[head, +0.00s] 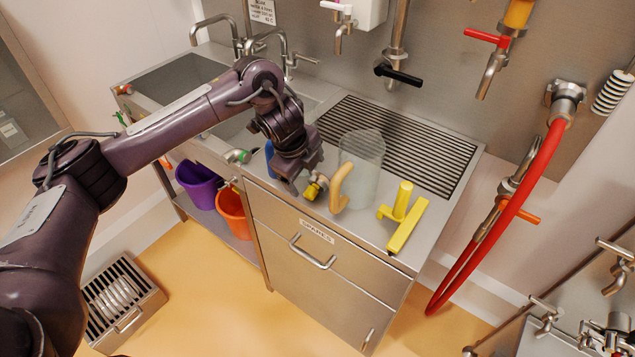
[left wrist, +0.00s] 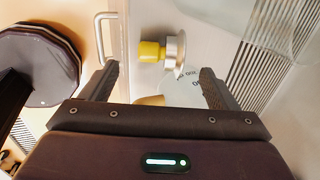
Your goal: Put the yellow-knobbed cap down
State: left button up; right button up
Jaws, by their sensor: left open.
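The yellow-knobbed cap (head: 313,189) is on the steel counter near its front edge, just left of the jug's handle. In the left wrist view the cap (left wrist: 151,51) shows its yellow knob to the left and its metal disc to the right, beyond the fingertips. My left gripper (head: 300,185) is low over the counter beside the cap. In the left wrist view its fingers (left wrist: 157,75) are spread apart with nothing gripped between them. Whether a finger touches the cap I cannot tell. My right gripper is not in view.
A clear jug (head: 364,172) with a tan handle stands close on the right. A yellow T-shaped tool (head: 407,222) lies beyond it. A slatted drain (head: 415,145) is behind. A blue item (head: 269,152) is partly hidden by my arm. Purple (head: 196,184) and orange (head: 232,212) buckets sit below left.

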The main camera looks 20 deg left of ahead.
aim_at(314, 184)
pick_arm(q)
jog(key=p+x, duration=0.1)
jog(key=x, duration=0.3)
jog(key=shift+d, duration=0.2)
jog(key=shift+w+f, duration=0.15)
jog(key=shift+f, duration=0.3)
jog(key=c, duration=1.2)
jog(key=shift+c, duration=0.6)
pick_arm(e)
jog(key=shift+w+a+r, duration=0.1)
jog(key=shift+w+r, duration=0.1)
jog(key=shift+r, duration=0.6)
